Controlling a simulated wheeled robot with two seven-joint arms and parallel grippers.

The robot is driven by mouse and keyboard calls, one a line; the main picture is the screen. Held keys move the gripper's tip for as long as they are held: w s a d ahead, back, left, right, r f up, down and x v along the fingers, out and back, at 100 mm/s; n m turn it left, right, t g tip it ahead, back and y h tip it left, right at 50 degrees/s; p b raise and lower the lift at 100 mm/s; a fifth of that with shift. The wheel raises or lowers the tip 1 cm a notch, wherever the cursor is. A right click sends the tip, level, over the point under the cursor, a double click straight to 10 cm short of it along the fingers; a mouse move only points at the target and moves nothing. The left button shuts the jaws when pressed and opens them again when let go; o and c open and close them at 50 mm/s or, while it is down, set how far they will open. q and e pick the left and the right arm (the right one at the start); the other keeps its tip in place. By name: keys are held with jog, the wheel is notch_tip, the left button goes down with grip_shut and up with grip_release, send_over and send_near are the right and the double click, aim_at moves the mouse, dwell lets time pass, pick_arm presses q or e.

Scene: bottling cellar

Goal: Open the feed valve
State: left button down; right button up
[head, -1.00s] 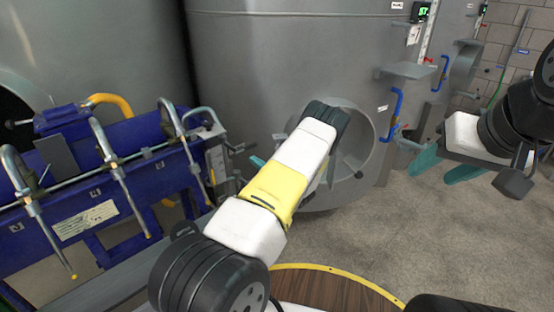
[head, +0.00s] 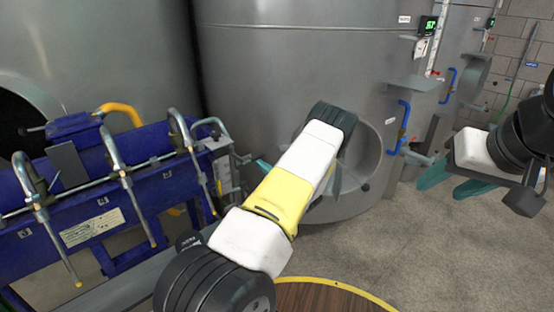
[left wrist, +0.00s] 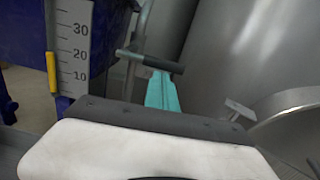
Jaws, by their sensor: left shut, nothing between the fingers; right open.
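A lever with a dark grip and a metal shank, which looks like the feed valve handle, lies crosswise in the left wrist view (left wrist: 163,66). In the head view it is small, at the right end of the blue filler (head: 125,175). My left gripper (head: 262,165) is shut and empty, its teal fingers just right of that end. In the left wrist view the fingertips (left wrist: 160,76) meet the lever's grip in the picture; I cannot tell whether they touch. My right gripper (head: 455,185) is open and empty, out to the right.
A large steel tank (head: 290,70) with a round manway (head: 360,180) stands behind my left arm. A ruled scale (left wrist: 73,45) is left of the lever. Several curved spouts line the filler. A round wooden top (head: 325,298) is in front. The floor at right is clear.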

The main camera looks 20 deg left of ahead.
aim_at(261, 155)
pick_arm(q)
jog(key=shift+r+n, duration=0.2)
jog(key=shift+n, duration=0.1)
jog(key=r+n, duration=0.1)
jog(key=n, duration=0.2)
jog(key=shift+w+d+r, duration=0.1)
jog(key=shift+w+r, duration=0.1)
jog(key=shift+r, duration=0.2)
jog(key=n, duration=0.1)
jog(key=r+n, duration=0.1)
jog(key=n, duration=0.1)
jog(key=r+n, duration=0.1)
jog(key=n, duration=0.1)
jog(key=shift+s+r, duration=0.2)
jog(key=shift+s, duration=0.05)
jog(key=s+r+n, duration=0.1)
jog(key=n, duration=0.1)
jog(key=s+a+r+n, duration=0.1)
jog(key=n, duration=0.2)
jog(key=s+a+r+n+g, duration=0.1)
jog(key=n, duration=0.2)
jog(key=shift+r, duration=0.1)
jog(key=shift+s+a+r, duration=0.1)
jog(key=shift+s+a, duration=0.05)
jog(key=v, duration=0.8)
